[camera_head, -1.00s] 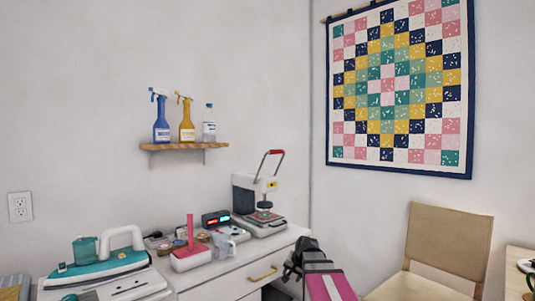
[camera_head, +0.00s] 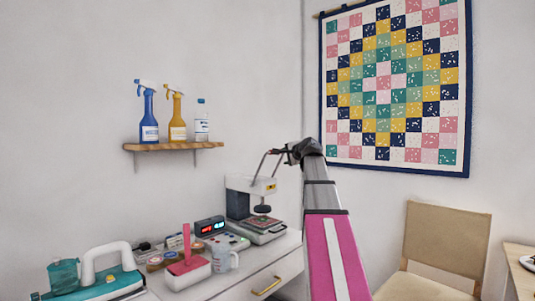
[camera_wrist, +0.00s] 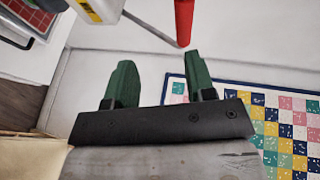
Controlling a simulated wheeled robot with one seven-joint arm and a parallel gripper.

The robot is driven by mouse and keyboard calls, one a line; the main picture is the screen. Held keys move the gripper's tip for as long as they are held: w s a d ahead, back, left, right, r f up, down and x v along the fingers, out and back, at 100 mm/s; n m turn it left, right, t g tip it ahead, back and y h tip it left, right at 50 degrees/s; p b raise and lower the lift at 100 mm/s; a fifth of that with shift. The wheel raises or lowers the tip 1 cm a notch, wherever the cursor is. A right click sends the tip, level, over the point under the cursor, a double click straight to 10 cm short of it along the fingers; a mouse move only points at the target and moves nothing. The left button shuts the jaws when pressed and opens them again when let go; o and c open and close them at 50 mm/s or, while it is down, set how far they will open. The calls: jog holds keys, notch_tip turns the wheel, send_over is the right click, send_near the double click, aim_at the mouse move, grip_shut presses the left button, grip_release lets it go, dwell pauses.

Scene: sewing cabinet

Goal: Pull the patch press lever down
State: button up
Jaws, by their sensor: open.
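The patch press (camera_head: 240,200) stands on the white cabinet's far end, with a dark round head above its lower bed. Its metal lever (camera_head: 261,163) is raised, and my gripper hides the red handle in the head view. My gripper (camera_head: 280,152) is up at the lever's top. In the wrist view my gripper (camera_wrist: 158,62) is open, with two green fingers apart and nothing between them. The lever's red handle (camera_wrist: 183,20) is just beyond the right fingertip, in line with it; I cannot tell whether they touch. The press body (camera_wrist: 98,8) is at upper left.
A shelf (camera_head: 172,147) with bottles hangs left of the press. A chair (camera_head: 446,245) stands at right.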

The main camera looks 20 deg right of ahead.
jog(key=shift+t, duration=0.3)
jog(key=w, duration=0.3)
jog(key=w+a, duration=0.1)
jog(key=w, duration=0.3)
jog(key=w+a+r, duration=0.1)
jog(key=w, duration=0.2)
jog(key=shift+w, duration=0.4)
grip_shut()
